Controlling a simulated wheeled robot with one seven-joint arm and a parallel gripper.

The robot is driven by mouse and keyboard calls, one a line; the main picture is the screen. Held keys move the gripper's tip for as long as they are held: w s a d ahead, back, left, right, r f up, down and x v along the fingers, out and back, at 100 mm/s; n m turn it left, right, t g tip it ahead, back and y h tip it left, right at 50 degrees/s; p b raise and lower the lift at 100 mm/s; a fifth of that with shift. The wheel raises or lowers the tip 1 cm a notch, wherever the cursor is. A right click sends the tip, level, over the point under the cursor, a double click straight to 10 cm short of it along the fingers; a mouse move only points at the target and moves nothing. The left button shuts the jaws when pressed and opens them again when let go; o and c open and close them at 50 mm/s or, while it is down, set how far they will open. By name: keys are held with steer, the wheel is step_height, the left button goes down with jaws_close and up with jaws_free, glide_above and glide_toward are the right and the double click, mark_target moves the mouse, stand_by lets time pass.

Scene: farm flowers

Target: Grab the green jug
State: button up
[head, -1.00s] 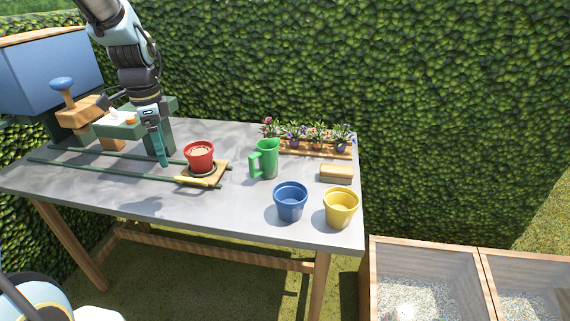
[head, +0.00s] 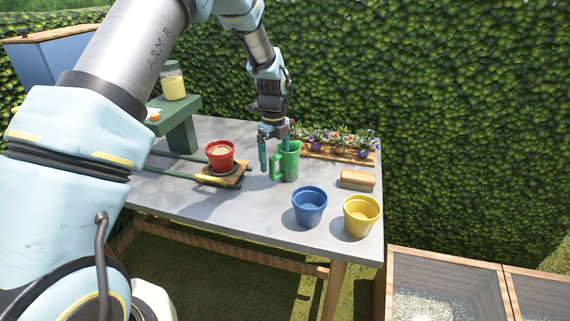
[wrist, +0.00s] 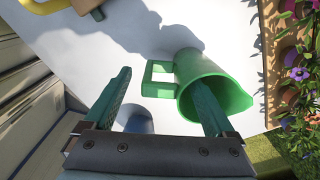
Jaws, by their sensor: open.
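The green jug (head: 291,163) stands upright on the grey table (head: 250,212), its handle toward the left in the head view. My gripper (head: 274,158) is open at the jug, fingers pointing down. In the wrist view the jug (wrist: 205,88) lies between and beyond the fingertips, with its mouth near the right finger (wrist: 208,108). The left finger (wrist: 118,92) is left of the square handle (wrist: 158,80), with a gap. I cannot tell whether the right finger touches the jug's rim.
A red pot (head: 220,158) on a wooden board stands left of the jug. Blue (head: 310,208) and yellow (head: 361,217) pots stand in front. A wooden block (head: 357,180) lies to the right. A flower planter (head: 335,152) runs behind the jug.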

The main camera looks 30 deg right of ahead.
mark_target(276, 175)
steer(key=shift+s+d+f+p, duration=0.1)
steer(key=shift+f+p, duration=0.5)
steer(key=shift+f, duration=0.7)
steer(key=shift+s+f+p, duration=0.1)
steer(key=shift+f+p, duration=0.5)
steer(key=shift+f, duration=0.65)
jaws_close()
